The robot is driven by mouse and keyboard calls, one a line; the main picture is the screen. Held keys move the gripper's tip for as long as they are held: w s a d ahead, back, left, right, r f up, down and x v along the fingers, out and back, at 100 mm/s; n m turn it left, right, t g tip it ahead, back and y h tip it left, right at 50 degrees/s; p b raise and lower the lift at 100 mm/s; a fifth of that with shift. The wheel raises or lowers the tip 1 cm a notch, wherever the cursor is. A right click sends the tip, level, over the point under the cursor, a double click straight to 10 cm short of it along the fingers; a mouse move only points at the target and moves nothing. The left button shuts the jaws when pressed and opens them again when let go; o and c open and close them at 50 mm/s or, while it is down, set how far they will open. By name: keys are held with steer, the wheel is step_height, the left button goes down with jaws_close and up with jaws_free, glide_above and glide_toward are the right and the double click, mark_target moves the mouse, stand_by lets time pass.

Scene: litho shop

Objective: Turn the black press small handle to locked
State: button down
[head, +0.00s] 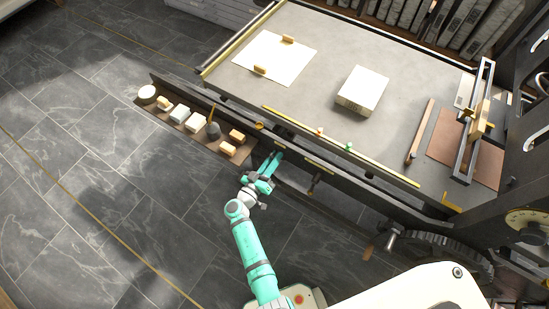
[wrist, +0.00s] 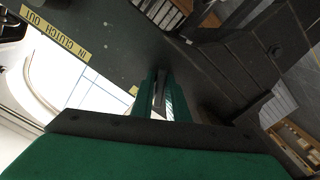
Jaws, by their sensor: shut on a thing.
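The black press (head: 370,180) runs diagonally across the head view, with its side rail facing my arm. My gripper (head: 275,160) is at this rail, near the middle of the view. In the wrist view its green fingers (wrist: 161,95) are closed around a thin dark piece (wrist: 160,92), which looks like the press's small handle. The fingers hide most of it, and its locked or unlocked position cannot be read. A yellow label (wrist: 57,33) reading IN CLUTCH OUT is on the dark press side in the wrist view.
A wooden tray (head: 168,141) with several blocks and a pot lies left of my gripper. Another small knobbed lever (head: 313,185) sticks out of the rail to the right. A toothed gear (head: 440,250) is at lower right. The tiled floor (head: 110,210) at left is clear.

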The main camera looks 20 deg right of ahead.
steer(key=n, duration=1.1)
steer(key=shift+n, duration=0.4)
stand_by(0.3)
steer(key=c, duration=1.8)
jaws_free()
steer(key=shift+c, duration=0.2)
steer(key=v, duration=1)
steer(key=shift+s+a, duration=0.3)
